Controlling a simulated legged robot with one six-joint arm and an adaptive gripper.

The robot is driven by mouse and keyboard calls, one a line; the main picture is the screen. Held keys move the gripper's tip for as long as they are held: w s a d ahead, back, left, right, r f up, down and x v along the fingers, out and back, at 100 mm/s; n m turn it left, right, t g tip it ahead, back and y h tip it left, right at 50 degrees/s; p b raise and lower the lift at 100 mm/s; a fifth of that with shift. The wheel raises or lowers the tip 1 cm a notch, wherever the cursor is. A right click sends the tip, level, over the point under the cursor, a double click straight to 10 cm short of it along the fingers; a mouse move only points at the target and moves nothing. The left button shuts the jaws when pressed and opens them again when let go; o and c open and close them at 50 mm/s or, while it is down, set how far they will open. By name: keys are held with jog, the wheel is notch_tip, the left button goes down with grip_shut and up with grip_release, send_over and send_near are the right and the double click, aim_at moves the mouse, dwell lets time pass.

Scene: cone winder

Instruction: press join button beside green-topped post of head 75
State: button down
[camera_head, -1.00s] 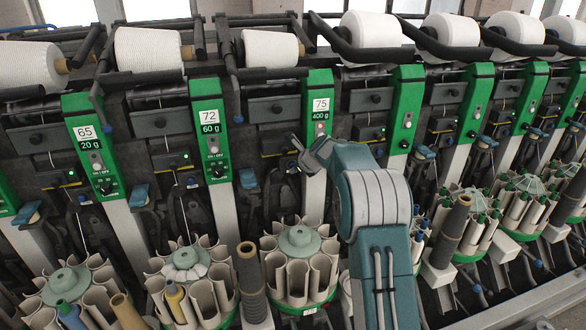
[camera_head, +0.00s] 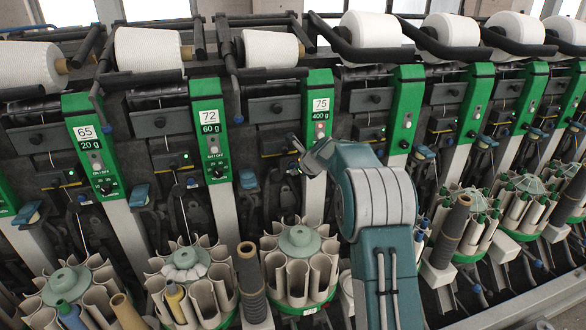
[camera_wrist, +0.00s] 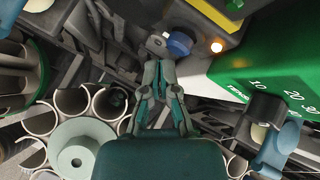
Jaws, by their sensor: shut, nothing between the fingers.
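The green-topped post (camera_head: 319,95) marked 75 and 400 g stands in the middle of the head view. My gripper (camera_head: 297,143) is at its left edge, just below the green top, hiding part of the unit there. In the wrist view, my gripper (camera_wrist: 157,45) is shut and empty. A round blue button (camera_wrist: 179,43) is just right of its fingertips, on a dark unit with a yellow stripe. I cannot tell whether they touch. A lit amber lamp (camera_wrist: 217,47) is farther right. The green post face (camera_wrist: 270,62) with dial numbers fills the right.
Posts 72 (camera_head: 209,125) and 65 (camera_head: 90,140) stand to the left. White yarn cones (camera_head: 270,48) line the top. A bobbin magazine (camera_head: 300,265) stands below my gripper. A dark dial knob (camera_wrist: 265,108) and a pale blue lever (camera_wrist: 278,150) are close at right.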

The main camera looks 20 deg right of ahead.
jog(key=shift+s, duration=0.15)
jog(key=s, duration=0.5)
dwell(0.5)
dwell(0.4)
jog(key=s+a+r+n+g, duration=0.1)
jog(key=s+a+r+n, duration=0.3)
jog(key=s, duration=0.3)
jog(key=s+a+r+n, duration=0.2)
jog(key=s+r+n, duration=0.2)
jog(key=s+n, duration=0.25)
jog(key=s+a+r+n+g, duration=0.1)
jog(key=s+a+r+n, duration=0.25)
jog(key=s, duration=0.35)
jog(key=s+f+n+g+h, duration=0.1)
jog(key=s+n+h, duration=0.2)
jog(key=s+n, duration=1.1)
jog(key=s, duration=1)
jog(key=shift+s+d+f, duration=0.15)
jog(key=shift+d+f, duration=0.15)
dwell(1.7)
